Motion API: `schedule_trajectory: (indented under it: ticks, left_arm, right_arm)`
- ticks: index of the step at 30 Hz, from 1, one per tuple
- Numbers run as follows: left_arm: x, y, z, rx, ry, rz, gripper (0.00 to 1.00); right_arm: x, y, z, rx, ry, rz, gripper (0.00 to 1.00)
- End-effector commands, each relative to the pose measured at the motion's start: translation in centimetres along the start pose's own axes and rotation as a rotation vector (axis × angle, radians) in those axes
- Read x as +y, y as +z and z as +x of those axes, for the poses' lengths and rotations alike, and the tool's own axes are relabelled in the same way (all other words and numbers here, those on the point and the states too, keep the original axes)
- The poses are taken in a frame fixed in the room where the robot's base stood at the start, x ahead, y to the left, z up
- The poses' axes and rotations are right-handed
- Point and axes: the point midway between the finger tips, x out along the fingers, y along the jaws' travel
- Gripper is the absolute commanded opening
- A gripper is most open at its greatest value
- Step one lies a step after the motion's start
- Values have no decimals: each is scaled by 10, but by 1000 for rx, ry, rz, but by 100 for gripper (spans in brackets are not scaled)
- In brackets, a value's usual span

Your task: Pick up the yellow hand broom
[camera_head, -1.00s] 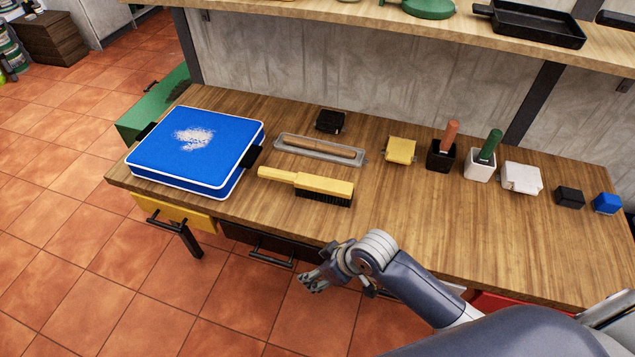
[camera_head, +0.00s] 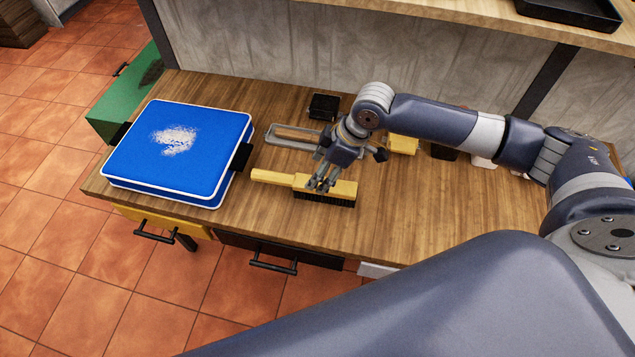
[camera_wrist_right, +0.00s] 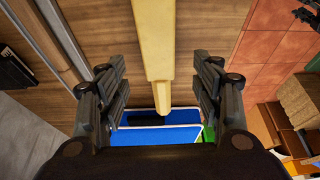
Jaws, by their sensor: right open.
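The yellow hand broom (camera_head: 275,178) lies on the wooden table, its handle to the left and its dark bristles under the yellow block at the right. My right gripper (camera_head: 322,184) is right above the broom's block, pointing down, and hides part of it in the head view. In the right wrist view the broom (camera_wrist_right: 154,45) runs between the two open fingers of my right gripper (camera_wrist_right: 164,95), with clear gaps on both sides. I cannot tell the exact height between fingertips and broom. My left gripper is not in view.
A blue tray-like box (camera_head: 135,155) with white edges and a pale patch stands left of the broom. A small black block (camera_head: 323,106) and a yellow block (camera_head: 403,145) are farther back. The table front right is clear.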

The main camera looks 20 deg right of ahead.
Motion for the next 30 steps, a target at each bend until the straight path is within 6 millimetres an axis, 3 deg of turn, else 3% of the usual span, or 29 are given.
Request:
schedule_trajectory:
  ticks: [3,7,11,19,29,30]
  left_arm:
    - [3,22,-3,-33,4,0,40]
    - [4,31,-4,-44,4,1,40]
    - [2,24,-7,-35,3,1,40]
    - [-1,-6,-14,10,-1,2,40]
    - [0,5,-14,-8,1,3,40]
    - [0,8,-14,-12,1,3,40]
  right_arm:
    - [-1,-2,20,1,-2,1,60]
    - [0,-2,31,2,1,0,60]
    - [0,-5,39,1,0,0,60]
    - [1,-15,75,0,0,1,60]
    - [2,-14,85,1,2,-1,60]
    - [2,-14,85,1,1,-1,55]
